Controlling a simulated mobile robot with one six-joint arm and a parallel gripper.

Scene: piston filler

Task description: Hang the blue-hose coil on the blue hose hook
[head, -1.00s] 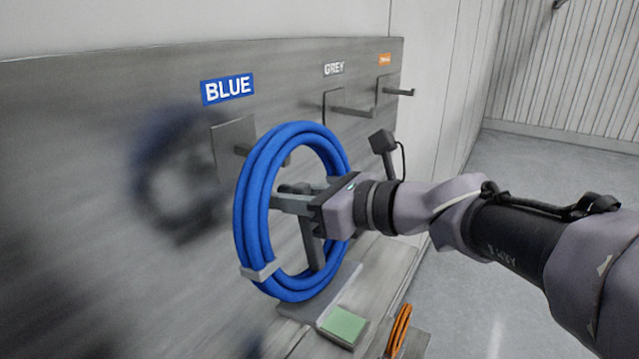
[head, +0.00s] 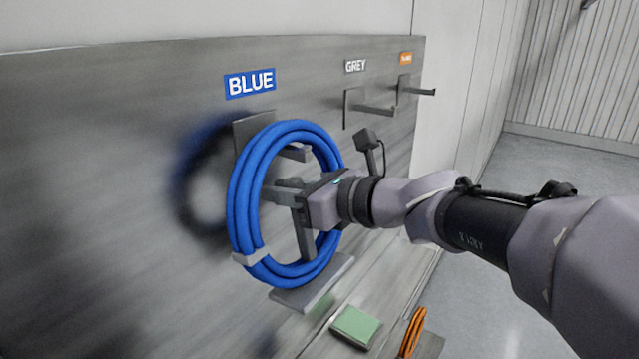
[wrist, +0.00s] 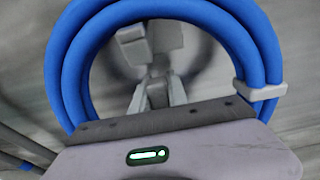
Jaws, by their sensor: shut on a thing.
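The blue-hose coil (head: 242,205) is an upright ring with a grey band at its lower left. My gripper (head: 275,190) is shut on it, its fingers reaching into the ring from the right. The wrist view shows the coil (wrist: 72,60) around the closed fingers (wrist: 157,88). The blue hose hook (head: 296,153) is a grey peg on a backplate under the BLUE label (head: 250,84). The peg's end shows inside the upper part of the ring, and the coil covers its root. I cannot tell whether the ring is around the peg or in front of it.
The grey hook (head: 375,109) and the orange hook (head: 420,91) stick out empty farther right on the panel (head: 110,130). A grey plate (head: 312,285) shows below the coil. A green block (head: 355,326) and an orange coil (head: 413,333) are lower right.

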